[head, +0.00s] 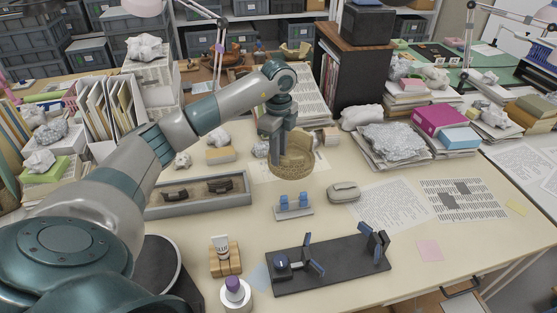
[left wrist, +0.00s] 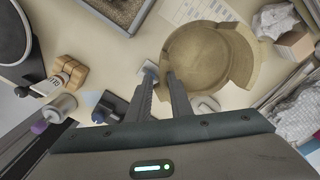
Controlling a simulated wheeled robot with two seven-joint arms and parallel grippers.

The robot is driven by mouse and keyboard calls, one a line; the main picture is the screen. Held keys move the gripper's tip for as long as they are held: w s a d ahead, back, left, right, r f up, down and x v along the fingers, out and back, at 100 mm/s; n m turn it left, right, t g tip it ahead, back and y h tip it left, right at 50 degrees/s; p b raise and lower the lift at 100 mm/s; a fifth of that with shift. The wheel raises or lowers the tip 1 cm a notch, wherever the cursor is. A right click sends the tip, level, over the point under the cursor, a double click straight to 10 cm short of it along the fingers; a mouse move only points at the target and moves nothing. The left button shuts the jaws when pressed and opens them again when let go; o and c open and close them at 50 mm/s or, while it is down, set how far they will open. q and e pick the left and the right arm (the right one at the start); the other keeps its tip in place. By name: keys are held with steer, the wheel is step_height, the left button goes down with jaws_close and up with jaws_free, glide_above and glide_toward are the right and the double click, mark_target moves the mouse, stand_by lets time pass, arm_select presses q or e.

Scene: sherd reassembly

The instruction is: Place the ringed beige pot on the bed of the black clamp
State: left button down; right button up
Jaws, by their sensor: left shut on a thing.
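The ringed beige pot (head: 297,163) stands upright at the back middle of the table, its rim broken and stepped. In the left wrist view I look down into the pot (left wrist: 208,58). My left gripper (head: 275,160) points down at the pot's left side, shut on its wall; in the left wrist view its fingers (left wrist: 165,80) straddle the rim. I cannot tell whether the pot's base touches the table. The black clamp (head: 340,268), a flat dark bed with blue-faced jaws, lies at the front, apart from the pot. My right gripper is not in view.
Between pot and clamp stand a small holder with blue blocks (head: 294,206) and a grey case (head: 343,192). A sherd tray (head: 200,206) lies left. A glue tube (head: 221,245) and purple-capped bottle (head: 235,292) stand left of the clamp. Papers lie right.

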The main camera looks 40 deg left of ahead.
arm_select(q)
steer(key=shift+r, duration=0.1)
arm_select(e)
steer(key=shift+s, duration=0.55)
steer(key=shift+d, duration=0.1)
